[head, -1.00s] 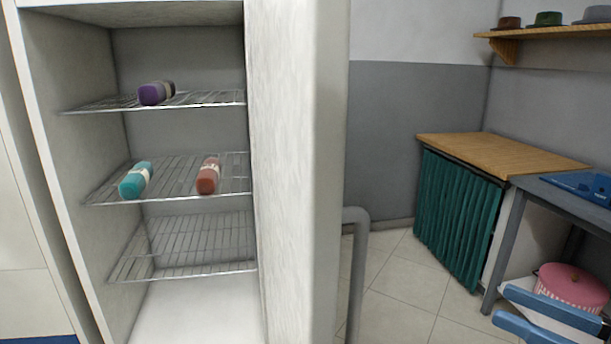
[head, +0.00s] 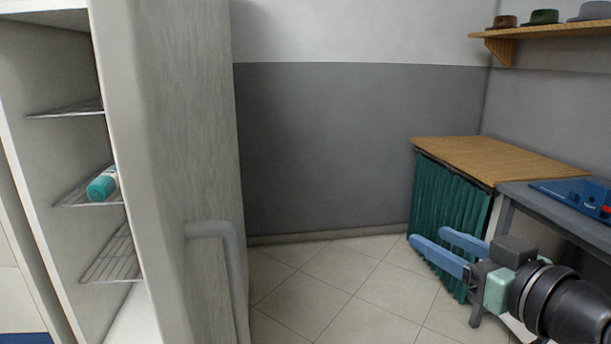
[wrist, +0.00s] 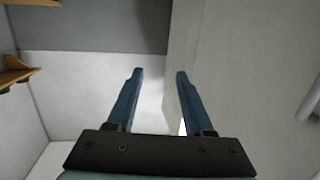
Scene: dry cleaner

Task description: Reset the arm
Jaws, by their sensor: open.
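My gripper (head: 431,240) is at the lower right of the head view, in front of the green-curtained counter. Its two blue fingers are apart with nothing between them. The wrist view shows the same open, empty gripper (wrist: 154,75), with a pale wall and a light panel beyond the fingertips. The arm reaches in from the right edge of the head view.
A white cabinet door (head: 170,160) with a grey handle (head: 228,240) stands open at left. Behind it, a teal rolled bundle (head: 101,187) lies on a wire shelf. A wooden-topped counter (head: 490,160) and a grey table (head: 560,208) stand at right. Tiled floor is clear mid-view.

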